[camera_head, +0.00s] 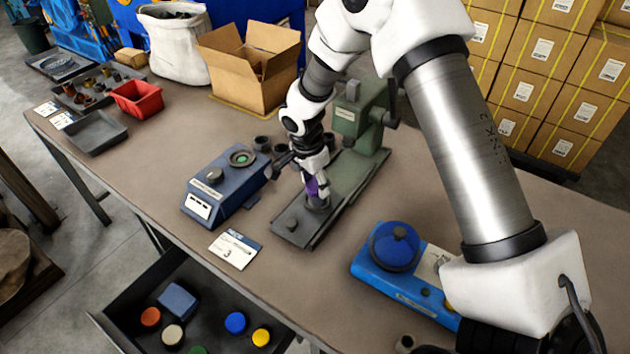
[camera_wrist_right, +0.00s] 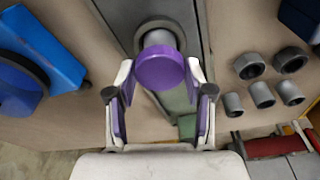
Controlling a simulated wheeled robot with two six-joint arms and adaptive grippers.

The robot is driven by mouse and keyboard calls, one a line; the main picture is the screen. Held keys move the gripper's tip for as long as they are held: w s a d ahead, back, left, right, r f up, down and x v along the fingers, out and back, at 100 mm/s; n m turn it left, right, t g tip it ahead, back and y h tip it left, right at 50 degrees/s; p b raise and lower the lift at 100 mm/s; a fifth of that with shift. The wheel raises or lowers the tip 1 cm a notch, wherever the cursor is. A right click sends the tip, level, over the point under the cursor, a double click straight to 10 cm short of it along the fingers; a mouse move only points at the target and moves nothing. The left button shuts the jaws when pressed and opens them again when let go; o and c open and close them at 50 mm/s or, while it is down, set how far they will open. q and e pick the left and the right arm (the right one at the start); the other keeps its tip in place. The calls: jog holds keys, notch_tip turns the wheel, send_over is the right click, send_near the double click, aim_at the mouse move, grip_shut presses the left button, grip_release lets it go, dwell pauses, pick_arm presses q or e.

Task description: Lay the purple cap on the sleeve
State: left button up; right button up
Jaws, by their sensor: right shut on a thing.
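The purple cap (camera_wrist_right: 158,70) is between the fingertips of my right gripper (camera_wrist_right: 158,82), whose fingers close on its sides. In the head view the right gripper (camera_head: 316,180) points down over the green press. The grey sleeve (camera_head: 318,203) stands upright on the dark plate of the press, directly below the cap. In the wrist view the sleeve (camera_wrist_right: 158,37) shows just past the cap's edge, partly hidden by it. I cannot tell whether cap and sleeve touch. My left gripper is not in view.
The green press column (camera_head: 358,118) stands close behind the gripper. A blue-grey device (camera_head: 222,185) is left of it, and several grey rings and sleeves (camera_wrist_right: 262,95) stand nearby. A blue machine (camera_head: 395,270) is at right front. An open drawer (camera_head: 135,305) juts out below.

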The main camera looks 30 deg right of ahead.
jog(key=o, duration=1.2)
jog(key=shift+r+p, duration=2.05)
jog(key=shift+r, duration=1.05)
jog(key=shift+f, duration=0.1)
